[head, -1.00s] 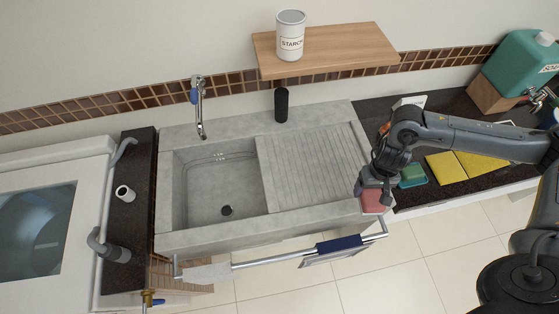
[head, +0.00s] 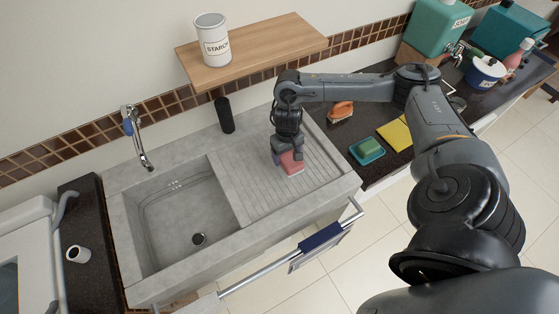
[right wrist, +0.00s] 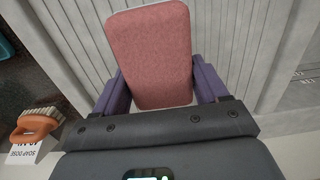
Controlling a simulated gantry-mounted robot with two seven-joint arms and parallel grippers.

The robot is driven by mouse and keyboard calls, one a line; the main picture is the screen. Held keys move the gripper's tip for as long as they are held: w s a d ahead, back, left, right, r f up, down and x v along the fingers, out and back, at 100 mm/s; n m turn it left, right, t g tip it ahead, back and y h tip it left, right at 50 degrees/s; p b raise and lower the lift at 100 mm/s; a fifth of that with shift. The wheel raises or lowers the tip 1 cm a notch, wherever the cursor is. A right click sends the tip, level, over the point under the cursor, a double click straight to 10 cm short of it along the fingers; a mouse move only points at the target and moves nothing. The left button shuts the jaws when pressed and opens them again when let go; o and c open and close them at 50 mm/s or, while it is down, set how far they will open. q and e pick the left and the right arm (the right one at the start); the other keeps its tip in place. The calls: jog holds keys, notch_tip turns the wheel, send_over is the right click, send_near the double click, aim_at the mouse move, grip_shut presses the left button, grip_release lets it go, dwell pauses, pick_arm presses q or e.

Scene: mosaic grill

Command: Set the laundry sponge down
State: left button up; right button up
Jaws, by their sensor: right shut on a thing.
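The laundry sponge (head: 291,163) is a pinkish-red block. It is in my right gripper (head: 287,157), over the ribbed drainboard (head: 250,195) of the grey concrete sink. In the right wrist view the sponge (right wrist: 150,55) stands between the two purple-grey fingers, which are shut on its sides, with the drainboard's grooves behind it. In the head view the sponge is at or very near the drainboard surface; I cannot tell if it touches. My left gripper is not in view.
The sink basin (head: 185,215) lies left of the drainboard. A dark cylinder (head: 224,115) stands behind it. A brush (head: 341,111), a green soap on a teal dish (head: 367,150) and yellow cloths (head: 394,135) lie on the dark counter at right. A rail with a navy cloth (head: 320,238) runs in front.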

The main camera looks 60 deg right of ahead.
jog(key=shift+w+a+f, duration=0.1)
jog(key=shift+w+f, duration=0.3)
jog(key=shift+w, duration=0.2)
jog(key=shift+w+f, duration=0.4)
jog(key=shift+w, duration=0.2)
jog(key=shift+f+b, duration=0.45)
jog(key=shift+f, duration=1.5)
jog(key=o, duration=0.9)
jog(key=shift+f, duration=0.1)
